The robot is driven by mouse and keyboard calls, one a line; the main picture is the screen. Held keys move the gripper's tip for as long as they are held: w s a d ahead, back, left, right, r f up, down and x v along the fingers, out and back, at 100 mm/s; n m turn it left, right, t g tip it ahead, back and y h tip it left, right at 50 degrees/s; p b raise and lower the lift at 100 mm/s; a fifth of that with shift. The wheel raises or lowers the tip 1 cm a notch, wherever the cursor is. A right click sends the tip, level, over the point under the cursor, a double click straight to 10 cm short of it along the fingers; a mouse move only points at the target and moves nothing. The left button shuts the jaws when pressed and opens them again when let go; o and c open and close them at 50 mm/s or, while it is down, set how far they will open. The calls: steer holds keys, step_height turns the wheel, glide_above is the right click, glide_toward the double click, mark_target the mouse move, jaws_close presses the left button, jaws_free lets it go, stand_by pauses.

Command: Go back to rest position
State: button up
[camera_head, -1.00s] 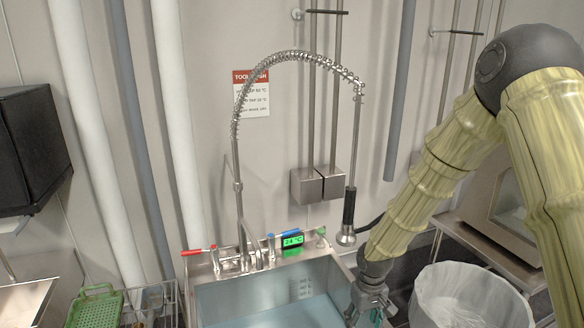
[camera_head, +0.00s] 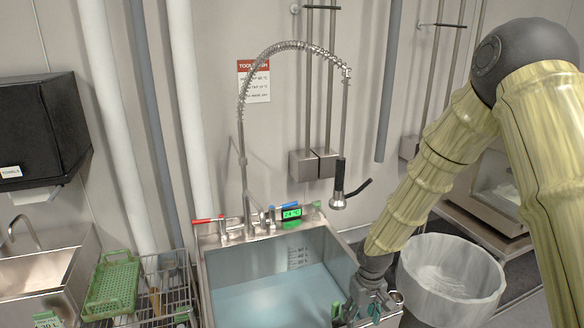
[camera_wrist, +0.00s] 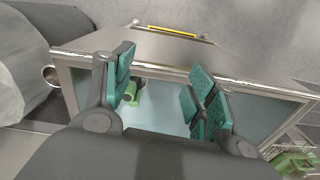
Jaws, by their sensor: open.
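My gripper (camera_head: 366,308) is at the right end of the water-filled sink (camera_head: 225,270), at the lower edge of the head view. In the wrist view my gripper (camera_wrist: 158,98) is open, its green-padded fingers spread over the sink (camera_wrist: 290,89) with nothing held between them. A small green object (camera_wrist: 132,93) shows in the sink, close to the left fingers in that view. My arm in its yellowish sleeve reaches down from the upper right of the head view.
A spray hose (camera_head: 300,46) arches over the sink, its spray head (camera_head: 338,190) hanging left of my arm. A lined bin (camera_head: 455,285) stands right of my gripper. A wire rack with a green basket (camera_head: 112,287) is at left. A black dispenser (camera_head: 45,125) hangs on the wall.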

steer(key=s+a+f+m+y+b, duration=0.1)
steer(key=s+f+b, duration=0.1)
steer(key=s+f, duration=0.65)
steer(key=s+a+f+y+b, duration=0.1)
steer(key=s+f+b, duration=0.2)
steer(key=s+f, duration=0.55)
steer(key=s+d+f+m+h+b, duration=0.1)
steer(key=s+d+f+b, duration=0.1)
steer(key=s+f, duration=0.5)
steer(key=s+d+f+m+h+b, duration=0.1)
steer(key=s+d+f+b, duration=0.1)
steer(key=s+f, duration=0.4)
steer(key=s+d, duration=0.1)
steer(key=s, duration=0.3)
steer(key=shift+s+d+f, duration=0.35)
